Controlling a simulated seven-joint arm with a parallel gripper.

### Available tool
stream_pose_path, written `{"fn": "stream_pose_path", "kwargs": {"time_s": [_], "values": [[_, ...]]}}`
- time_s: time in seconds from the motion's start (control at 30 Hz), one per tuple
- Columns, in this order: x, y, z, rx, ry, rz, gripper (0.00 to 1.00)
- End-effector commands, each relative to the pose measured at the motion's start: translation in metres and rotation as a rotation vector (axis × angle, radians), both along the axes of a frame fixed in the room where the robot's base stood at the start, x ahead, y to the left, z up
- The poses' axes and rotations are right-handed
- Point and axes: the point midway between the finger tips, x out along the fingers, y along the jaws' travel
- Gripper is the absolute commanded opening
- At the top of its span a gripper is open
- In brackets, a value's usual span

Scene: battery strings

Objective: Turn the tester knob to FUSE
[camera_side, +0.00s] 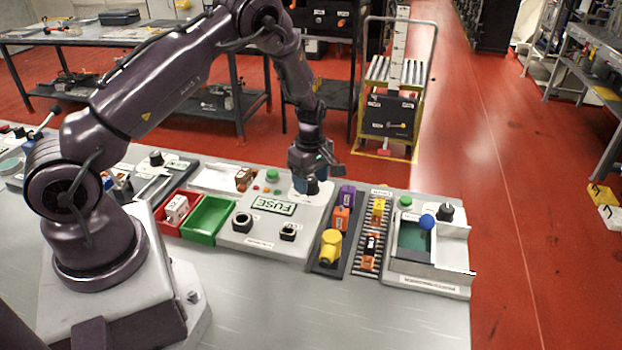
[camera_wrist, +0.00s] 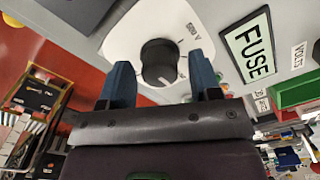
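The tester panel (camera_side: 262,240) is a pale box on the bench. Its green display reads FUSE in the side view (camera_side: 271,207) and in the wrist view (camera_wrist: 247,47). The black round tester knob (camera_wrist: 158,60) sits on a white plate at the panel's back right; it also shows under my gripper in the side view (camera_side: 312,187). A pale mark on the knob points toward the lower right in the wrist view. My gripper (camera_wrist: 161,68) is open, its blue fingers on either side of the knob, with gaps visible between fingers and knob.
A red tray (camera_side: 166,222) and a green tray (camera_side: 208,219) are left of the panel. Two black sockets (camera_side: 242,221) are at its front. A dark strip with a yellow cylinder (camera_side: 330,248) and coloured blocks lies to its right, close to my gripper.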

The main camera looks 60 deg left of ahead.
Motion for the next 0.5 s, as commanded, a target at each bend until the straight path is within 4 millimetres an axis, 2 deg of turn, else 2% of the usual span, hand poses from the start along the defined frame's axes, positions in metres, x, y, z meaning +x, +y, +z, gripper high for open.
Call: {"fn": "stream_pose_path", "kwargs": {"time_s": [0.23,0.5], "values": [[0.0,0.0,0.003,0.0,-0.001,-0.001,0.57],[0.001,0.0,0.023,0.0,-0.002,-0.001,0.57]]}}
